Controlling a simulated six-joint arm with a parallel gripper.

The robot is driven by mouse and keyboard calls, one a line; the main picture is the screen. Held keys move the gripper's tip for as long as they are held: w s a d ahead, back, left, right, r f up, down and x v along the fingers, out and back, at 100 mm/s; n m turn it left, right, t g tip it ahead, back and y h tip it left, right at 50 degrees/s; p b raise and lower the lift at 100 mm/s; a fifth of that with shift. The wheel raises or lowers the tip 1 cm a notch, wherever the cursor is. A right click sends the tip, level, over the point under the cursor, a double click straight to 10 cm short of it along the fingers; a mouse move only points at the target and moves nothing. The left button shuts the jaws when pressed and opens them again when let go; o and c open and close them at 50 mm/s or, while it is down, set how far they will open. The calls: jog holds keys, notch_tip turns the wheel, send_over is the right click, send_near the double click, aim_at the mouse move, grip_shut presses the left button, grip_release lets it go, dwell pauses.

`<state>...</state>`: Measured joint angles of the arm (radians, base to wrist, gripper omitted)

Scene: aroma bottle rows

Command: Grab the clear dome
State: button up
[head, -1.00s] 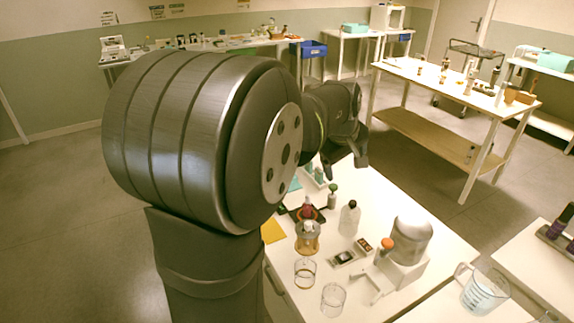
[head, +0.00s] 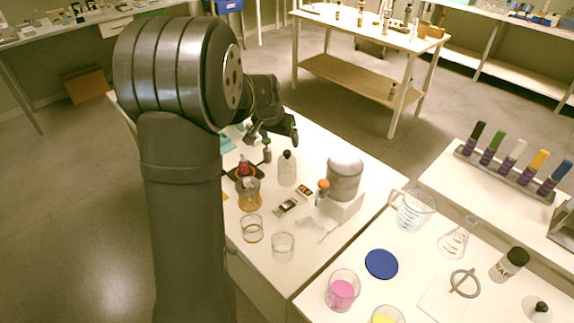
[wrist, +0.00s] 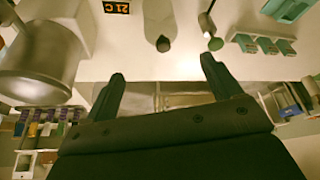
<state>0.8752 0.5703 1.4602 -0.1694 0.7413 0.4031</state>
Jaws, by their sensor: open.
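A small clear dome with a dark knob (head: 537,310) shows at the lower right corner of the head view, on the white bench. It is partly cut off by the frame's lower edge. My gripper (head: 272,134) is far to its left, above the back of the other white table. In the wrist view my gripper (wrist: 162,74) has its fingers spread wide with nothing between them. The dome does not show in the wrist view.
A blue disc (head: 381,264), a beaker of pink liquid (head: 342,291), a flask (head: 457,240) and a black-capped bottle (head: 509,264) stand on the dome's bench. A metal-topped device (head: 345,180) and a white bottle (head: 287,170) stand nearer my gripper.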

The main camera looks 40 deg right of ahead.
aim_at(286, 159)
jog(key=x, duration=1.7)
jog(key=shift+w, duration=0.1)
